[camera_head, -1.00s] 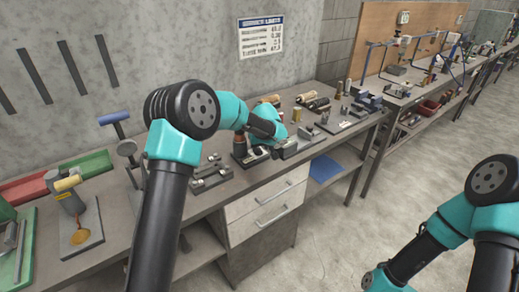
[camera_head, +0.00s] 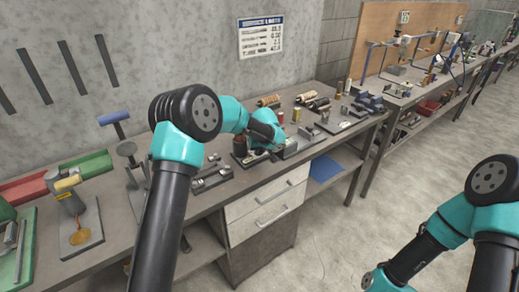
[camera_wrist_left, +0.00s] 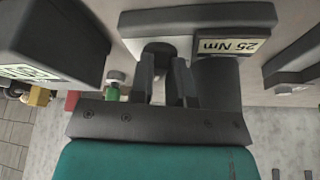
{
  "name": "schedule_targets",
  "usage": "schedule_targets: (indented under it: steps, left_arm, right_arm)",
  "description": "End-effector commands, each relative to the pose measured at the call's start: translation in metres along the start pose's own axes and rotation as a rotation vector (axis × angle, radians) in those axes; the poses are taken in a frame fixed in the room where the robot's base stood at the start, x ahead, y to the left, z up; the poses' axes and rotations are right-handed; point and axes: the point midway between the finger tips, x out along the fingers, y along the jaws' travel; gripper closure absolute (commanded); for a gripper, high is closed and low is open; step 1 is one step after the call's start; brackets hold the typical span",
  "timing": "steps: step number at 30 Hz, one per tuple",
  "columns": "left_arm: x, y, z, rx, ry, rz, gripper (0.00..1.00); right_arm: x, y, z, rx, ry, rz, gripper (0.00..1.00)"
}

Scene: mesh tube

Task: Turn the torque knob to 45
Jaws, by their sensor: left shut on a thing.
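The dark round torque knob (camera_wrist_left: 158,52) shows in the left wrist view, between the two black fingers of my left gripper (camera_wrist_left: 166,74). The gripper is shut on it, and the fingers hide part of its sides. The knob sits by a grey block (camera_wrist_left: 200,18) with a small label (camera_wrist_left: 232,45) reading "25 Nm", upside down in this view. In the head view my left gripper (camera_head: 262,143) is low over the bench; its fingertips and the knob are hidden there. My right arm is at the lower right, and its gripper is out of view.
A wall sign (camera_head: 261,37) lists values too small to read surely. A dark box with a pale display (camera_wrist_left: 50,45) stands beside the gripper. Bench fixtures (camera_head: 212,180) and several cylinders (camera_head: 318,103) lie close by. The floor at right is clear.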

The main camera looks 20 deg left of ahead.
Motion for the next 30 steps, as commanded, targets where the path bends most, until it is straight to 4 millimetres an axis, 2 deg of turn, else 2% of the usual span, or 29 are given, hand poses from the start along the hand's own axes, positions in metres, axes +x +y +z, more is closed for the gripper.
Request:
schedule_targets:
  steps: [13, 21, 22, 29, 30]
  left_arm:
    - [0.0003, -0.0022, -0.0002, 0.105, -0.001, 0.044, 1.00]
    - [0.0003, -0.0020, -0.0004, 0.111, 0.000, 0.045, 1.00]
    - [0.0003, -0.0020, -0.0004, 0.111, 0.000, 0.045, 0.80]
    - [0.0003, -0.0018, -0.0003, 0.110, 0.000, 0.045, 0.58]
    - [0.0003, -0.0017, -0.0003, 0.110, 0.000, 0.045, 0.57]
  right_arm:
    - [0.0000, 0.0000, 0.0000, 0.000, 0.000, 0.000, 0.57]
    - [0.0000, 0.0000, 0.0000, 0.000, 0.000, 0.000, 0.57]
    - [0.0000, 0.0000, 0.0000, 0.000, 0.000, 0.000, 0.57]
    - [0.0000, 0.0000, 0.0000, 0.000, 0.000, 0.000, 0.57]
    - [0.0000, 0.0000, 0.0000, 0.000, 0.000, 0.000, 0.57]
